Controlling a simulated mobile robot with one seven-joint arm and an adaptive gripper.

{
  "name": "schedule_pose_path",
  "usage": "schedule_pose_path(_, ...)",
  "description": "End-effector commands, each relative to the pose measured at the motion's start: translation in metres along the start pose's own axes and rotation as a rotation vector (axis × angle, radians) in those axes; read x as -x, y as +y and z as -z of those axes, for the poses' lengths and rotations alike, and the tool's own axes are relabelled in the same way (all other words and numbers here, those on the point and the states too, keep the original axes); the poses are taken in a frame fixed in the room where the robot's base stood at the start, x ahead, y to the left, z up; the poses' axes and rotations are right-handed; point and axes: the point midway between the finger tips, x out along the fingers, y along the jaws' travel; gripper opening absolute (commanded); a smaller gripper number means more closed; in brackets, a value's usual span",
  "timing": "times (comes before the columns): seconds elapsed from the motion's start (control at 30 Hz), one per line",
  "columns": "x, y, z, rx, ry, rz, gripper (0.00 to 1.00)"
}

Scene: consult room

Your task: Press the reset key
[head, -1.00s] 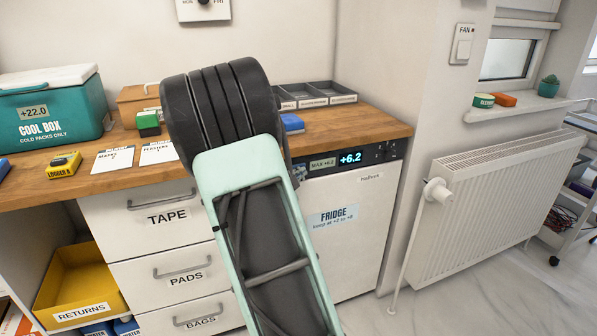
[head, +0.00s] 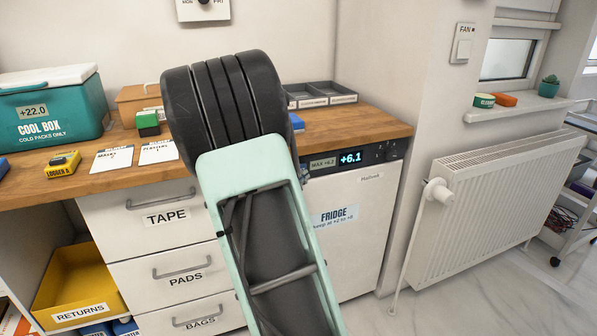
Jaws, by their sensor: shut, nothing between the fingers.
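The fridge (head: 345,235) stands under the wooden counter, with a dark control strip along its top. The strip's lit display (head: 351,158) reads +6.1, and a label beside it (head: 322,163) appears to read MAX +6.2. Small dark controls (head: 385,150) sit to the right of the display; their markings are too small to read. I cannot make out which one is the reset key. My arm covers the strip's left end. Only a small grey part of my gripper (head: 303,170) shows past the arm, close to that end. Contact there is hidden.
The counter (head: 375,122) holds a cool box (head: 50,112), a yellow logger (head: 64,163), cards and grey trays (head: 320,94). Drawers (head: 165,215) are left of the fridge. A radiator (head: 495,215) stands to the right, with bare floor before it.

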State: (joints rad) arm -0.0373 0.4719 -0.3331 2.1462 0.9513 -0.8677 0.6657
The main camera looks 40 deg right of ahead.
Motion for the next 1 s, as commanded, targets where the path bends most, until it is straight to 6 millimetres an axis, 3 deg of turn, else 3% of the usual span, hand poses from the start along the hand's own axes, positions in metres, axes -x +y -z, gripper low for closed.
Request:
schedule_pose_path(0.5, 0.032, 0.024, 0.023, -0.001, 0.001, 0.0, 0.0)
schedule_pose_path(1.0, 0.034, 0.025, 0.025, 0.0, 0.0, 0.0, 0.0)
